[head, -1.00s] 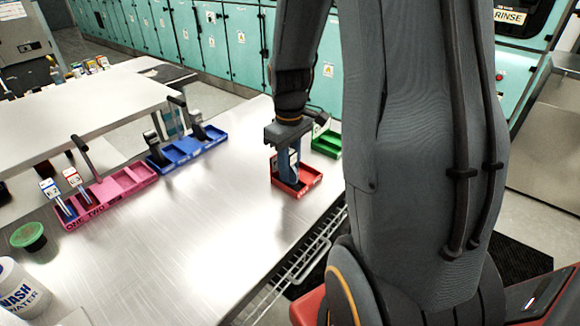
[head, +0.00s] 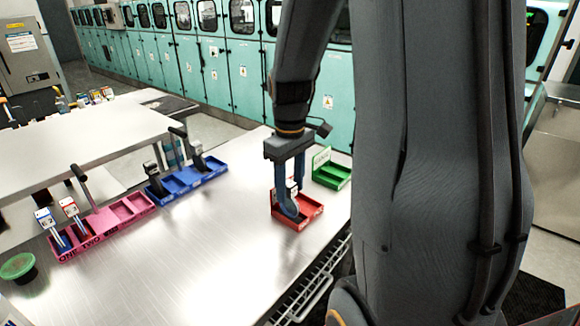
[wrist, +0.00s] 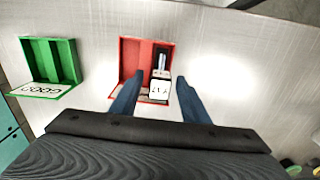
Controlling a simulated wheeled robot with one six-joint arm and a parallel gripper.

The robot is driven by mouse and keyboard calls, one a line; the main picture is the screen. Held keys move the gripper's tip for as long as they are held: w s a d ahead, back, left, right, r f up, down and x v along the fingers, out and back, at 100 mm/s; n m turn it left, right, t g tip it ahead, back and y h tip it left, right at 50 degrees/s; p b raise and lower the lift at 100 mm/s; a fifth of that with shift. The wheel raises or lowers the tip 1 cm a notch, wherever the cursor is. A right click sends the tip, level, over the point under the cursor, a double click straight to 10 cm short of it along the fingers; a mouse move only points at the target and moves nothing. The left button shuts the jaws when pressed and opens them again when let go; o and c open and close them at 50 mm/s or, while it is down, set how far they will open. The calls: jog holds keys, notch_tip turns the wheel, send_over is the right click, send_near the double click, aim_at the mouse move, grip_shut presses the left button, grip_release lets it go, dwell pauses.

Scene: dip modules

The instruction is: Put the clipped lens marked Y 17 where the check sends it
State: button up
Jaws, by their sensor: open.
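The clipped lens (wrist: 160,90) has a white tag whose upside-down mark seems to read Y 17. It sits in the right part of the red tray (wrist: 130,58) in the wrist view. In the head view the red tray (head: 312,218) stands near the table's right edge. My gripper (wrist: 158,79) is open, with one finger on each side of the lens and gaps showing. In the head view my gripper (head: 289,205) is down at the red tray, and its fingers partly hide the lens.
A blue tray (head: 205,173) and a pink tray (head: 140,202) with tagged clips stand to the left. The table's middle is clear.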

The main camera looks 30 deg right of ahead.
notch_tip(320, 180, up, 8)
jog(key=shift+f+b, duration=0.25)
jog(key=shift+b, duration=0.45)
